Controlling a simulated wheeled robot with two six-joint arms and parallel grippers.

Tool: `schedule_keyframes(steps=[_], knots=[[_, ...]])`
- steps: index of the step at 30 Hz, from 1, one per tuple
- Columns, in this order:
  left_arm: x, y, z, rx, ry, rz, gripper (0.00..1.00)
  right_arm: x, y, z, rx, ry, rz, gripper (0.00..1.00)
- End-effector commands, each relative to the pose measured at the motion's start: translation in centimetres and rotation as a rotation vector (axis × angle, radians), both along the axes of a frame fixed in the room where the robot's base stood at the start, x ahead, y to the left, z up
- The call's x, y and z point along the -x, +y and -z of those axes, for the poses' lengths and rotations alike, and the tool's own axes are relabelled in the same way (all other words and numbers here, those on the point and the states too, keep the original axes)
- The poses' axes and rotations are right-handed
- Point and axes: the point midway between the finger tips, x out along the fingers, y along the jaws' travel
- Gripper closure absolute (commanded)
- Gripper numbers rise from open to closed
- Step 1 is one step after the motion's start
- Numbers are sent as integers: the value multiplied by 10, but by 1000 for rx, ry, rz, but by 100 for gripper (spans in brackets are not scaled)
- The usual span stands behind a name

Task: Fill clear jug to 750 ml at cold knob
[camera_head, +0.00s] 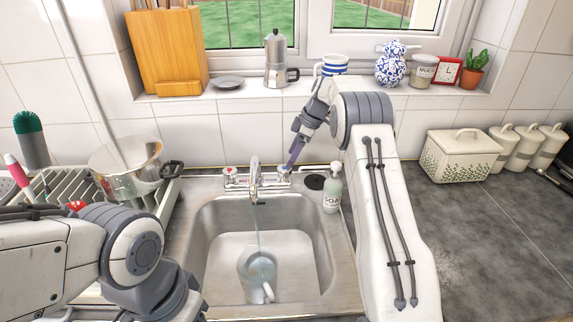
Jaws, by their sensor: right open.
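The clear jug (258,268) stands in the sink basin under the tap (255,178), its pale handle towards the front right. A thin stream of water runs from the spout down into it. Its level and markings are too small to read. The cold knob (284,171) is on the right of the tap base. My right gripper (292,157) is open, pointing down at the cold knob, close above it; I cannot tell whether it touches. My left arm comes in at the lower left, and its gripper is not in view.
The other knob (231,173) is left of the tap. A soap bottle (332,192) stands right of the basin. A steel pot (125,168) sits on the dish rack (72,172). The windowsill holds a moka pot (276,62) and other items. The right counter (470,235) has free room.

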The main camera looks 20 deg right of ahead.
Motion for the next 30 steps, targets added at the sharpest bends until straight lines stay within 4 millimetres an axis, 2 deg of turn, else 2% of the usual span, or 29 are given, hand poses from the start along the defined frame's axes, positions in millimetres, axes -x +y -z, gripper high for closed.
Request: schedule_keyframes(steps=[3,9,20,21,23,27,28,30], knots=[[0,0,-7,0,0,0,50,-3,8,20,-2,4,0,11],[0,0,-13,0,0,0,50,-7,15,43,0,1,3,11],[0,0,-13,0,0,0,50,-8,16,50,1,0,4,11],[0,0,-13,0,0,0,50,-8,16,50,1,0,4,15],[0,0,-13,0,0,0,50,-8,16,50,0,0,4,38],[0,0,-13,0,0,0,50,-8,16,50,0,0,4,91],[0,0,-13,0,0,0,50,-8,16,50,0,0,4,97],[0,0,-13,0,0,0,50,-8,16,50,0,0,5,97]])
